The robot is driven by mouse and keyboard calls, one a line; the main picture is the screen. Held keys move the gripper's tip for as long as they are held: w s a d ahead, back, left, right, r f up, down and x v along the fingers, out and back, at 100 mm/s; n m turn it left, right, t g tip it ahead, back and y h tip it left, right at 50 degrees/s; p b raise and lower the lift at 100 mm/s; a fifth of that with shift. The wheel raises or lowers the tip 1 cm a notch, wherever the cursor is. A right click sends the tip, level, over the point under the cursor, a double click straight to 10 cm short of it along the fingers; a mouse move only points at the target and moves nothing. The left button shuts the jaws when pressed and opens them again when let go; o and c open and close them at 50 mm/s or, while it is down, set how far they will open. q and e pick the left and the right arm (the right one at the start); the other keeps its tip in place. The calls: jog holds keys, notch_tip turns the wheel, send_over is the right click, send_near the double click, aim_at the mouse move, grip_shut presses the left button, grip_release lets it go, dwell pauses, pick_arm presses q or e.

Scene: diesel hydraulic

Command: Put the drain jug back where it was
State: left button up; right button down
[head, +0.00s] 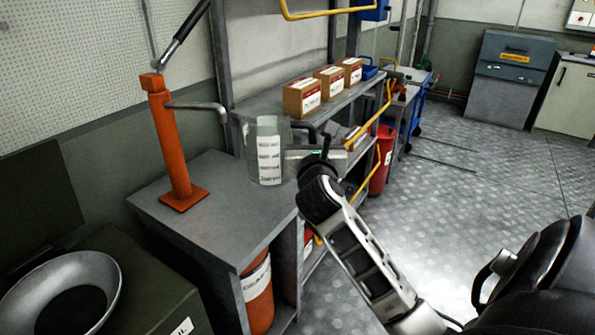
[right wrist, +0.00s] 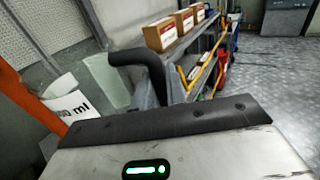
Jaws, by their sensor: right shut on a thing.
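The drain jug (head: 266,135) is a translucent container with a white printed label and a dark handle. In the head view it is upright at the far right corner of the grey bench (head: 225,225). I cannot tell whether its base touches the bench top. My right gripper (head: 308,158) is to the right of the jug, shut on its handle. In the right wrist view the jug's label (right wrist: 70,105) is at the left and the dark handle (right wrist: 135,57) is at the middle; the fingertips are mostly hidden. My left gripper is not in view.
An orange post pump (head: 172,140) with a side spout stands on the bench, left of the jug. A shelf behind holds three cardboard boxes (head: 302,97). A yellow rail (head: 375,120) runs along the shelf. An orange bucket (head: 258,295) is under the bench. Floor at right is open.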

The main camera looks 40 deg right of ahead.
jog(key=w+d+f, duration=0.2)
jog(key=w+d, duration=0.1)
jog(key=shift+w+d+f+b, duration=0.1)
jog(key=shift+w+b, duration=0.05)
jog(key=shift+b, duration=0.2)
jog(key=w+d+f+b, duration=0.3)
jog(key=f+b, duration=0.1)
jog(key=f, duration=0.5)
jog(key=shift+w+d, duration=0.2)
jog(key=shift+w, duration=0.2)
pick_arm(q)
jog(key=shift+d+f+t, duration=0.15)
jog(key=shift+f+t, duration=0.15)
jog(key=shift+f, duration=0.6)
pick_arm(e)
jog(key=c, duration=1.4)
grip_release()
jog(key=shift+f, duration=0.15)
jog(key=shift+c, duration=0.2)
